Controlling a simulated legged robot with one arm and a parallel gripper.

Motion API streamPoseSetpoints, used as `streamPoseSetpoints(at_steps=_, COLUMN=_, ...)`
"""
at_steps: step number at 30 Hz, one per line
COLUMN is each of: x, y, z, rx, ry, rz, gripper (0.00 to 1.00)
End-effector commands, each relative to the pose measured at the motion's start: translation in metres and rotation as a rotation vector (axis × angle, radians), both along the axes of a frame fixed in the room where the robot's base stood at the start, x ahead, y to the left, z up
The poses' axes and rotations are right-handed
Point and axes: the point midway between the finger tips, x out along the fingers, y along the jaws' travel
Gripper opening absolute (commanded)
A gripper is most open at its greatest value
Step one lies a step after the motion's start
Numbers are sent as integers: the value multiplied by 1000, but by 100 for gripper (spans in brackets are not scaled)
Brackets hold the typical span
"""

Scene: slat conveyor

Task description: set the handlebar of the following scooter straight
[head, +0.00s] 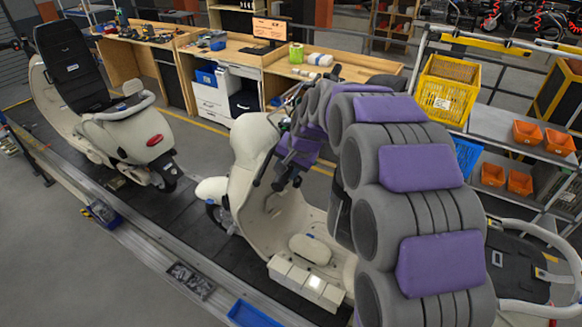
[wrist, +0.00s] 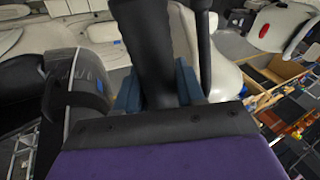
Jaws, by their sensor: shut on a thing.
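The nearer, following cream scooter (head: 247,150) stands on the conveyor, its front toward the left. Its handlebar (head: 292,95) is partly hidden behind my arm. My gripper (head: 282,175) is at the handlebar, pointing down in the head view. In the wrist view, the blue fingers of my gripper (wrist: 158,85) are closed on both sides of a thick black handlebar grip (wrist: 146,40). I cannot tell from these views how far the handlebar is turned.
A leading cream scooter (head: 125,135) with a black seat stands ahead at the left. Workbenches (head: 235,50) line the back. A shelf with a yellow crate (head: 447,90) and orange bins stands right. Blue trays (head: 250,315) lie along the near conveyor edge.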

Motion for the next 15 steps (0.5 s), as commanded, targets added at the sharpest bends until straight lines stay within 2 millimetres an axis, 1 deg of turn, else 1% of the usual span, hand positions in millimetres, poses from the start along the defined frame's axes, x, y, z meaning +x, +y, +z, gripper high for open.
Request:
streamPoseSetpoints(at_steps=1, x=4, y=3, z=8, rx=5, ry=-6, rz=-10, gripper=7)
streamPoseSetpoints(at_steps=9, x=10, y=15, z=13, rx=21, ry=12, rz=-62, gripper=7)
streamPoseSetpoints(at_steps=15, x=10, y=17, z=14, rx=24, ry=18, rz=-70, gripper=7)
